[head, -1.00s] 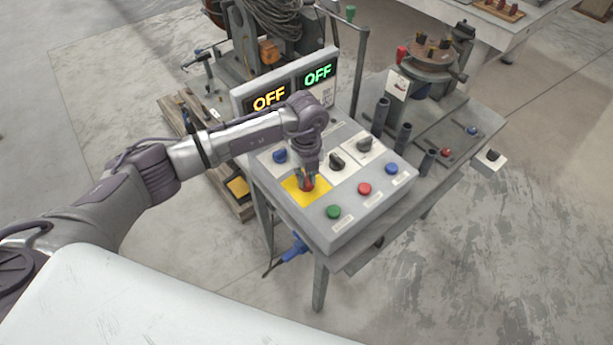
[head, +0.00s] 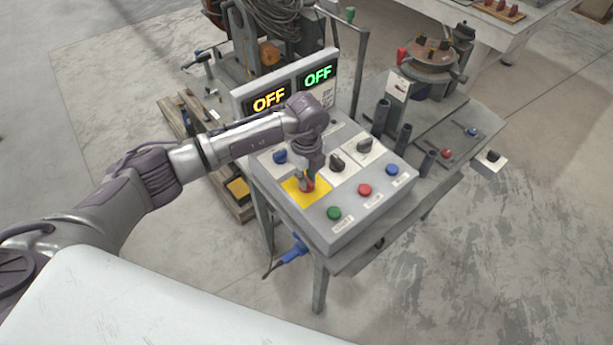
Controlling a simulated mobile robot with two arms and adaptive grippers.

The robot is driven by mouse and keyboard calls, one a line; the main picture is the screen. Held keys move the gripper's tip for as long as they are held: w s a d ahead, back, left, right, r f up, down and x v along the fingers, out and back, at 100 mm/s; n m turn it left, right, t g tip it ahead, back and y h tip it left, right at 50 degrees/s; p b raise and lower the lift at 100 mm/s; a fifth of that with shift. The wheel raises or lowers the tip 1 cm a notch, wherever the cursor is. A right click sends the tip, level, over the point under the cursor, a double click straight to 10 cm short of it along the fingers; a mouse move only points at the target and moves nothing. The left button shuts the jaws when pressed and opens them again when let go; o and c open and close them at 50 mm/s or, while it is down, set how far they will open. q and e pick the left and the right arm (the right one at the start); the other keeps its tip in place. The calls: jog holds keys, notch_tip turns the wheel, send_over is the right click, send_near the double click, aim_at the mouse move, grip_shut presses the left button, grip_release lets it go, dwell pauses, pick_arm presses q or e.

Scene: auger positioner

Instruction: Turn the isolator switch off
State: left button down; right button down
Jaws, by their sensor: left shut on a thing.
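The red switch knob (head: 309,187) sits on a yellow plate (head: 296,193) at the left front of the sloped grey control panel (head: 318,219). I take it to be the isolator switch. My left gripper (head: 306,183) comes down from above and is shut on the red knob, hiding most of it, so its pointing direction cannot be read. Two displays behind the panel read OFF, one in yellow (head: 269,98) and one in green (head: 318,75). My right gripper is not in view.
Black rotary knobs (head: 337,162) and a blue button (head: 280,156) are close to my gripper. Green (head: 334,213), red (head: 365,189) and blue (head: 392,170) buttons line the panel's front. Upright dark tubes (head: 381,116) stand to the right.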

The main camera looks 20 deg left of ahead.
pick_arm(q)
jog(key=c, duration=1.1)
grip_release()
notch_tip(320, 180, up, 12)
jog(key=shift+r, duration=0.1)
jog(key=shift+d, duration=0.1)
